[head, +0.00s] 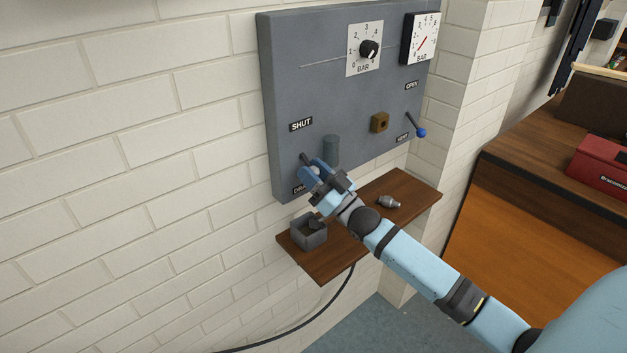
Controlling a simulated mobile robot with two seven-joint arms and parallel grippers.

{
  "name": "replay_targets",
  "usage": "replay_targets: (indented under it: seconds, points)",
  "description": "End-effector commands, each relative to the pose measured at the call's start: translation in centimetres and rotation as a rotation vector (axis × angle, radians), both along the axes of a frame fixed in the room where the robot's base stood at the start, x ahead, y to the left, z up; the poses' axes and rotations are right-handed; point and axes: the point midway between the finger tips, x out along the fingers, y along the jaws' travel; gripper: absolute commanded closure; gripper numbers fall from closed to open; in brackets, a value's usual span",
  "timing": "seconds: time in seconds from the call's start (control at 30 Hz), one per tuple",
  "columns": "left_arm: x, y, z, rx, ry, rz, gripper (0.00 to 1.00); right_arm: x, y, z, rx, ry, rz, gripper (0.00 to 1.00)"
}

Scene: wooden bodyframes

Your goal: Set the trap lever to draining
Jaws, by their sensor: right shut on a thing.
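The trap lever (305,157) is at the lower left of the grey wall panel (285,80), between a label reading SHUT (301,124) above and a partly covered label starting "DR" (298,190) below. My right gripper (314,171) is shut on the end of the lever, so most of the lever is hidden. The short visible part slants down and to the right from its pivot. My left gripper is not in view.
Beside the gripper is a grey cylinder (331,148). Right of it are a brown block (380,122) and a blue-tipped lever (420,131). A wooden shelf (412,200) below holds a grey box (309,233) and a small metal part (389,202). A dial and gauge (420,40) sit above.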

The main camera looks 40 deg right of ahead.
Motion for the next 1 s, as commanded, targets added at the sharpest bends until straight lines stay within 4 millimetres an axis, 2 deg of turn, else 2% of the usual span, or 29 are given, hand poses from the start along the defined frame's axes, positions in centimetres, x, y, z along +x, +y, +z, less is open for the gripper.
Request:
replay_targets:
  seconds: [0.13, 0.47, 0.5, 0.6, 0.87, 1.0]
  points:
    - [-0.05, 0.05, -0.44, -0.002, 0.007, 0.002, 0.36, 0.07, 0.00, -0.03, 0.002, -0.017, 0.000, 0.90]
    - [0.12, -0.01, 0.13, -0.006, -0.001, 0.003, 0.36, 0.08, -0.01, 0.04, 0.001, -0.019, 0.000, 0.90]
    - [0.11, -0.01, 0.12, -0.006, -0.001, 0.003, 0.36, 0.08, -0.01, 0.04, 0.001, -0.019, 0.000, 0.60]
    - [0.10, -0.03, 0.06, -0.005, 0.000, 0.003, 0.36, 0.07, -0.01, 0.02, 0.001, -0.019, 0.000, 0.42]
    - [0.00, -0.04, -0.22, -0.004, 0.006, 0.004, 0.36, 0.01, -0.02, -0.08, 0.001, -0.017, 0.000, 0.42]
    - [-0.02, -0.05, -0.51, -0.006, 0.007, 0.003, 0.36, -0.84, -0.31, -0.77, 0.001, -0.015, -0.001, 0.42]
